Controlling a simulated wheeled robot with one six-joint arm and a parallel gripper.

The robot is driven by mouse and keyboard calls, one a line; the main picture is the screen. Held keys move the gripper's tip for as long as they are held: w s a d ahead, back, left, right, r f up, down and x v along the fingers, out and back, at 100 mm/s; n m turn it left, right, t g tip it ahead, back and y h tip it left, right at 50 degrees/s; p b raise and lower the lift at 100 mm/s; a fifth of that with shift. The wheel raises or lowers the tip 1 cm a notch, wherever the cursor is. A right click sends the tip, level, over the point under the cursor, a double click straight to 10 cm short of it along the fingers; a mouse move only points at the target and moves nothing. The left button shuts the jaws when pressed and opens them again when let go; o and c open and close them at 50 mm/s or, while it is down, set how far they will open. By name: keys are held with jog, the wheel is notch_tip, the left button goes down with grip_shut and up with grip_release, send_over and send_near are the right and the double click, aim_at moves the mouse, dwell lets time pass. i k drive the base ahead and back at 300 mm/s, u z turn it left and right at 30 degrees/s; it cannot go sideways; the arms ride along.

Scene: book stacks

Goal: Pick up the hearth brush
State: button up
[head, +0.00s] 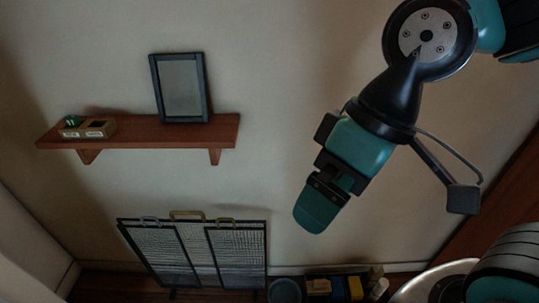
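I cannot make out a hearth brush for certain in the head view. My gripper (316,212) hangs in front of the wall at the centre right, pointing down and to the left, with its teal finger end seen from the side. The fingers overlap in this view, so I cannot tell whether they are open or shut. Nothing visible sticks out of it.
A wooden wall shelf (218,132) holds a dark picture frame (183,88) and a small divided box (88,129). Below stands a black mesh fire screen (193,252). Beside it are a dark round container (285,291) and a dark box with yellowish pieces (334,287).

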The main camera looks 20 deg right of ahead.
aim_at(322, 287)
jog(key=u, duration=1.55)
jog(key=i, duration=0.65)
jog(key=z, duration=2.65)
